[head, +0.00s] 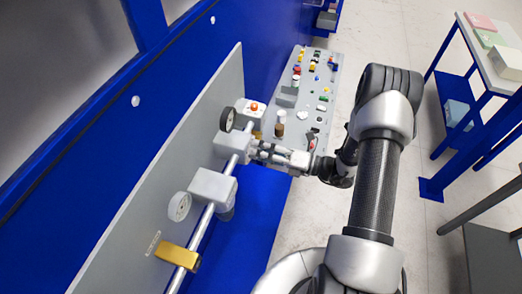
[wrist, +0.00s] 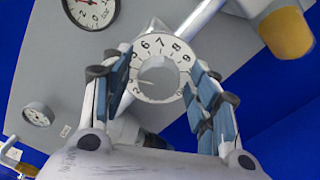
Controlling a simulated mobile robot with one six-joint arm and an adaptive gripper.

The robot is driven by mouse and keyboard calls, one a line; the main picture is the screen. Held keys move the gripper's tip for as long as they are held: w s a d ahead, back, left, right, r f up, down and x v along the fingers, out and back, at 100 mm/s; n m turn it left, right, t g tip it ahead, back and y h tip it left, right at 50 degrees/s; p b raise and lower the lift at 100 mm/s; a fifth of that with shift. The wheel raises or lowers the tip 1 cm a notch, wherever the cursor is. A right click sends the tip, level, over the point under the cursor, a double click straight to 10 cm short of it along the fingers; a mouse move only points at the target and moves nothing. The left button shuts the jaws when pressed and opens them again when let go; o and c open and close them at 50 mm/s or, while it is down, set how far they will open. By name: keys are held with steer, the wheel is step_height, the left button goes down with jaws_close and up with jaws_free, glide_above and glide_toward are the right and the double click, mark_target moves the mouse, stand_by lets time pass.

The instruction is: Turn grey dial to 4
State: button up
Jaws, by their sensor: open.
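The grey dial (wrist: 158,76) is a round grey knob in a white numbered ring, facing the wrist camera. The numbers 5 to 9 are readable along the ring's upper part. A short dark mark shows at the knob's lower left; the number there is too unclear to read. My gripper (wrist: 160,65) is open, with one finger to each side of the dial; I cannot tell whether either finger touches it. In the head view my gripper (head: 256,149) is at the grey box on the pipe, and the dial face is hidden there.
A grey panel (head: 150,190) stands on the left, with a metal pipe (head: 202,234) along it. Gauges (head: 180,207) and a brass-coloured block (head: 178,255) sit near the pipe. A grey board (head: 318,108) with several coloured controls lies beyond. A side table (head: 490,65) is at right.

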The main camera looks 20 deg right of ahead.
steer(key=shift+d, duration=0.1)
steer(key=v, duration=1.2)
stand_by(0.4)
steer(key=s+a+r+n+g+h+b, duration=0.25)
steer(key=a+n+g, duration=0.25)
steer(key=n, duration=0.3)
steer(key=s+a+r+n+g+h+b, duration=0.1)
steer(key=s+a+r+n+g+b, duration=0.25)
steer(key=a+n+g, duration=0.35)
steer(key=s+d+r+n+t+h+b, duration=0.1)
steer(key=s+r+n+t+h+b, duration=0.2)
steer(key=n, duration=1.9)
steer(key=s+t+h+b, duration=0.3)
steer(key=s+h+b, duration=0.2)
steer(key=s+h, duration=0.3)
steer(key=shift+s+d+t, duration=0.35)
steer(key=shift+s+t, duration=0.05)
steer(key=shift+s, duration=0.05)
